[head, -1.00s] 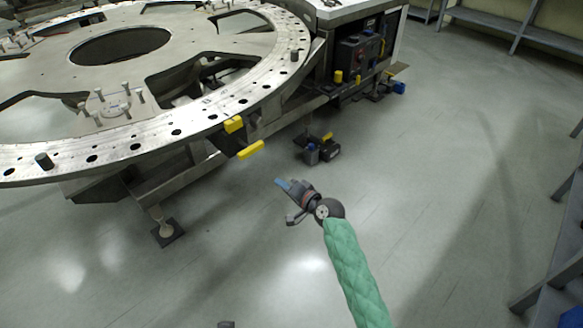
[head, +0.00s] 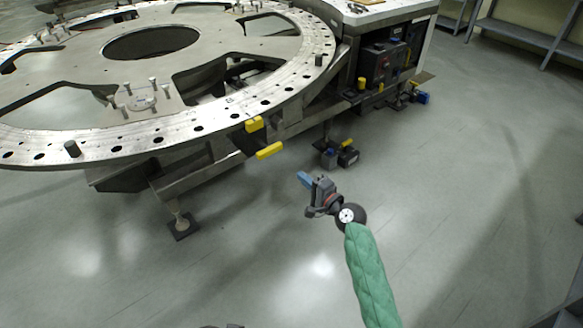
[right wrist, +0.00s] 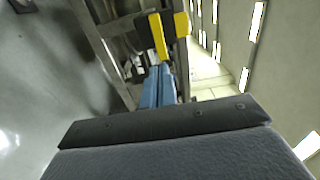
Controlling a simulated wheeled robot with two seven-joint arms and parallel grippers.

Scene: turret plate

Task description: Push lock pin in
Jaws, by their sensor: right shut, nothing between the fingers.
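The round metal turret plate (head: 82,139) has a ring of holes along its rim. At its near right edge are two yellow parts: an upper block (head: 254,124) and a lower bar (head: 269,150), likely the lock pin's handle. In the right wrist view the yellow bar (right wrist: 182,24) and yellow block (right wrist: 158,36) show ahead of the fingers. My right gripper (head: 304,179) is shut and empty, its blue fingertips pointing up-left toward the lower bar with a visible gap in the picture. The pin's shaft cannot be made out. My left gripper is not clearly visible.
A support foot (head: 181,225) of the turret frame stands on the floor at left. Small dark boxes (head: 345,157) sit beyond my right gripper. A dark equipment cabinet (head: 385,65) stands behind. The grey floor in front and to the right is open.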

